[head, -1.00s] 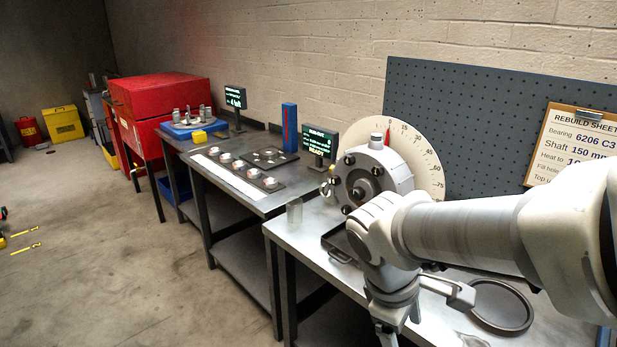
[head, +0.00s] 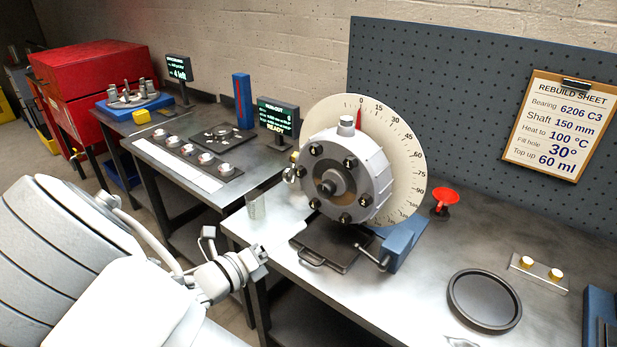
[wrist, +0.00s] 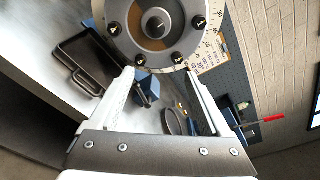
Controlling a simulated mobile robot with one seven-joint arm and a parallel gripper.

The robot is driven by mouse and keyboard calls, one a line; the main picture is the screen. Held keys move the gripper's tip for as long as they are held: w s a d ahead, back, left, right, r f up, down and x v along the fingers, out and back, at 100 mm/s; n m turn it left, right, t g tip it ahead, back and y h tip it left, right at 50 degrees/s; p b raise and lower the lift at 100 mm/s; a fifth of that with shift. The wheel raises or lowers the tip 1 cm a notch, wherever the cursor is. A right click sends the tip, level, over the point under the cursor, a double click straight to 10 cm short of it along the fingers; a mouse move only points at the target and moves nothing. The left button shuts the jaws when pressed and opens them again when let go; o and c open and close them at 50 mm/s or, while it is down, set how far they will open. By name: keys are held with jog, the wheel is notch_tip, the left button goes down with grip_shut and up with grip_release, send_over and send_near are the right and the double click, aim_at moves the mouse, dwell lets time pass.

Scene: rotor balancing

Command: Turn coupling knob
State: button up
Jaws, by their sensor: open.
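The round grey coupling (head: 370,170) stands upright on the near bench, with several black bolts around its face and a dark central hub (head: 330,185). It also shows at the top of the wrist view (wrist: 152,42), cut off by the frame edge. A white dial (head: 405,140) with angle marks stands behind it; a red pointer (head: 360,115) is near 0. I cannot tell which part is the knob itself. My gripper (wrist: 158,72) is open and empty, its fingers pointing toward the coupling's face, below the hub in the wrist view. No contact is visible.
A dark tray (head: 335,243) and a blue base with a crank handle (head: 372,258) sit under the coupling. A red funnel (head: 444,198), a round dark pan (head: 485,300) and a plate with two brass knobs (head: 538,270) lie to the right.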

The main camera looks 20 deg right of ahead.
aim_at(323, 192)
jog(key=w+d, duration=0.4)
jog(key=w+d+n+t, duration=0.1)
jog(key=w+d, duration=0.2)
jog(key=d, duration=0.1)
jog(key=w+d+n, duration=0.1)
jog(key=w+d, duration=0.3)
jog(key=shift+w+d+r+t+b, duration=0.1)
jog(key=shift+w+d+t+b, duration=0.2)
jog(key=shift+d, duration=0.1)
jog(key=shift+c, duration=0.4)
grip_shut()
